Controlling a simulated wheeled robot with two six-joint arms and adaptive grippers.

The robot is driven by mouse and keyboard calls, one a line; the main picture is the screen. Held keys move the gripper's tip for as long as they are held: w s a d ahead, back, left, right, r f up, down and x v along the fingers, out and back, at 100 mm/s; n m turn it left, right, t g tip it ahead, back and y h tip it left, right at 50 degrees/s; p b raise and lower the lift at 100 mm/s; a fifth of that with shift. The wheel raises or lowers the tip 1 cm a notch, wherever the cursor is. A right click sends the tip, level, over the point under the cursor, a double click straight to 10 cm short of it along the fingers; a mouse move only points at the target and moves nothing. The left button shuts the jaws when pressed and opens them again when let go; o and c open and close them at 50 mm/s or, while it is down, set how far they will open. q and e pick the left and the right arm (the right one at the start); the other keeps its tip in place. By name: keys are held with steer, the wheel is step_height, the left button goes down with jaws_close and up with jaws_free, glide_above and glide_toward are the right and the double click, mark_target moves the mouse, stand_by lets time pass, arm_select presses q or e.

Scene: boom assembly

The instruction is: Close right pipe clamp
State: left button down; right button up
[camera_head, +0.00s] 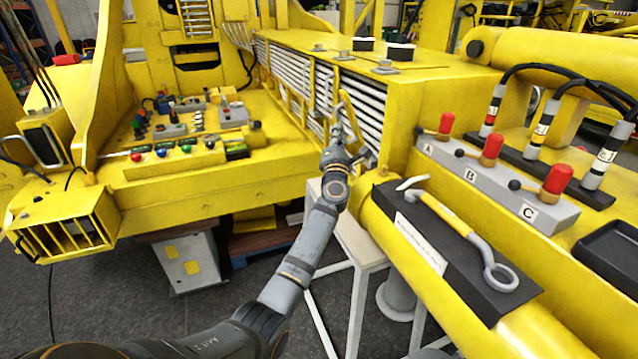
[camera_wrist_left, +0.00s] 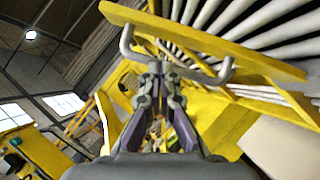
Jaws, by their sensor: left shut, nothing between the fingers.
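The right pipe clamp appears as a yellow bar (camera_head: 351,112) standing at an angle in front of the stacked pipes in the head view. In the left wrist view it is a broad yellow strip (camera_wrist_left: 195,37) with a grey U-shaped handle (camera_wrist_left: 222,73). My left gripper (camera_head: 337,128) is at the clamp, with its fingers together and nothing held. In the left wrist view the shut fingertips (camera_wrist_left: 160,68) overlap the middle of the handle and hide part of it. I cannot tell whether they touch it. My right gripper is not in view.
The grey pipes (camera_head: 362,104) lie in a yellow frame. To the right are red-knobbed levers on a grey block (camera_head: 480,180) and a wrench (camera_head: 460,232) on a black mat. A yellow control panel (camera_head: 225,160) is at left. A white stand (camera_head: 360,245) is below my left arm.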

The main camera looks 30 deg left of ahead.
mark_target(348, 114)
arm_select(q)
steer(key=shift+w+d+r, duration=0.95)
steer(key=shift+w+r, duration=0.1)
steer(key=shift+w, duration=0.15)
steer(key=shift+w+d+r, duration=0.3)
steer(key=shift+w+d, duration=0.1)
steer(key=shift+w, duration=0.15)
steer(key=shift+w+d+r, duration=0.25)
steer(key=shift+w+d, duration=0.15)
steer(key=shift+w, duration=0.1)
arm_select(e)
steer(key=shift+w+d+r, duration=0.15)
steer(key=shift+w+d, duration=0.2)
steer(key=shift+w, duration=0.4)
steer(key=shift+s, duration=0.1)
